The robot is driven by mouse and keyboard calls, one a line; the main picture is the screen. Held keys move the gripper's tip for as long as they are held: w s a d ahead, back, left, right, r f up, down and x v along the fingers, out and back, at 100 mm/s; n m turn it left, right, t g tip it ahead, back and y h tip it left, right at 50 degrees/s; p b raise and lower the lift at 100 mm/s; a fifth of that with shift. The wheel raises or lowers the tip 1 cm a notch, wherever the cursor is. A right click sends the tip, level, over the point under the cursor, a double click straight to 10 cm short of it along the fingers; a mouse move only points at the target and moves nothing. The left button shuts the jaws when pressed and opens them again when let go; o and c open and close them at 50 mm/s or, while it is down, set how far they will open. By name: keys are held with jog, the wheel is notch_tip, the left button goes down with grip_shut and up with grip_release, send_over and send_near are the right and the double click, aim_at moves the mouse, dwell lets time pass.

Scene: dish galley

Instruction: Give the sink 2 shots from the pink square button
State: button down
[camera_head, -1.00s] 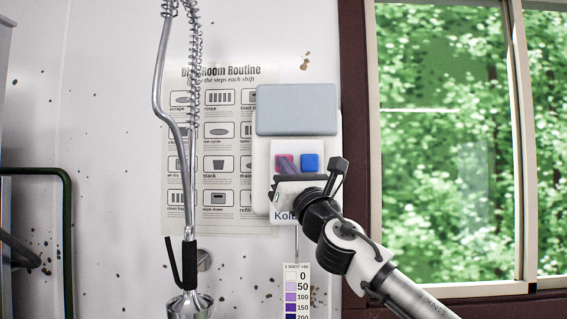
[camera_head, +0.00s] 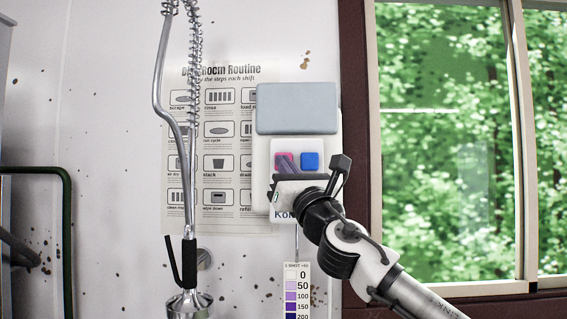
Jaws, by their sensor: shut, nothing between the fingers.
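The sink is not in view.
A grey lid (camera_head: 297,109) tops the dispenser. A dosing strip (camera_head: 297,292) with a printed scale hangs below it. A spray hose (camera_head: 188,130) hangs to the left, before a wall poster (camera_head: 240,210). A window (camera_head: 450,150) is on the right.

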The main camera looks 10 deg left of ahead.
jog(key=shift+s+d+b, duration=0.2)
jog(key=shift+s+d, duration=0.05)
jog(key=shift+s, duration=1)
jog(key=shift+s+d+b, duration=0.2)
jog(key=shift+s+d, duration=0.05)
jog(key=shift+s, duration=1)
jog(key=shift+f, duration=0.1)
